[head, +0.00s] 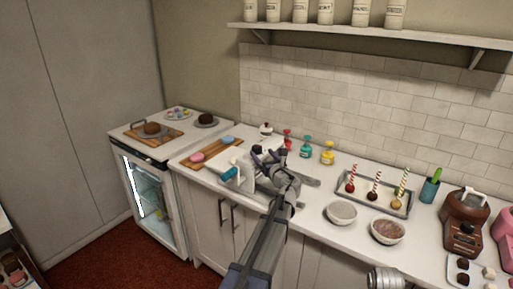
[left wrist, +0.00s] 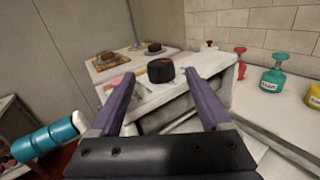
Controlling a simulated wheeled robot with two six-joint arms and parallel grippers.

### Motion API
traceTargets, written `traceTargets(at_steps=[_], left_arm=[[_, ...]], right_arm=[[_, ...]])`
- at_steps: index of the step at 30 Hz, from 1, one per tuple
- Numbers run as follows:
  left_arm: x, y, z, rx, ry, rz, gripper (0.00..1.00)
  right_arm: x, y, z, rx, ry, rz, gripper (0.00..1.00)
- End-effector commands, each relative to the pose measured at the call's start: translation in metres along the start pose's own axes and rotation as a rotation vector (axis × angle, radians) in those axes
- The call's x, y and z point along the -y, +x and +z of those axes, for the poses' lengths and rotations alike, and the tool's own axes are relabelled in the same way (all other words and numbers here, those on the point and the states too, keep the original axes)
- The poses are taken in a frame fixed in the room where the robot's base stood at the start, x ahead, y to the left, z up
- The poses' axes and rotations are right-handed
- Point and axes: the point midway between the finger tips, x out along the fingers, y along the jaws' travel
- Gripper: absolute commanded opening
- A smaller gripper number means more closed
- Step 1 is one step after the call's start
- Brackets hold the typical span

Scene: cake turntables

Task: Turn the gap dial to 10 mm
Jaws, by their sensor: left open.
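The gap dial is a black round knob (left wrist: 160,72) with a red mark on its top, seen in the left wrist view. It sits on the white machine (left wrist: 205,64), which has a teal crank handle (left wrist: 45,138) at its side. The machine (head: 246,184) also shows in the head view, with its teal handle (head: 230,173), but the dial is not clear there behind my gripper. My left gripper (left wrist: 159,80) is open, with its purple fingers to either side of the dial in the picture. I cannot tell whether they touch it. My right gripper is not in view.
Left of the machine is a wooden board (head: 205,154) with pink and blue pieces. Behind are red, teal (head: 306,147) and yellow bottles. To the right are two bowls (head: 342,212) and a tray of striped sticks (head: 378,203). Part of my other arm may show at the bottom edge.

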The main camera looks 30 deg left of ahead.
Motion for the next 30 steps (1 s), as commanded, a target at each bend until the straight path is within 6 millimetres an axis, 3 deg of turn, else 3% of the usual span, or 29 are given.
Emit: traceTargets(at_steps=[12,22,30], left_arm=[[0.001,0.061,0.000,0.000,0.000,0.001,0.81],[0.000,0.066,0.000,0.000,0.000,0.000,0.81],[0.000,0.066,0.000,0.000,0.000,0.000,0.50]], right_arm=[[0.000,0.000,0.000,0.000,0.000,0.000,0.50],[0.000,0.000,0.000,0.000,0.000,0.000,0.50],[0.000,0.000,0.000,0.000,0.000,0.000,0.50]])
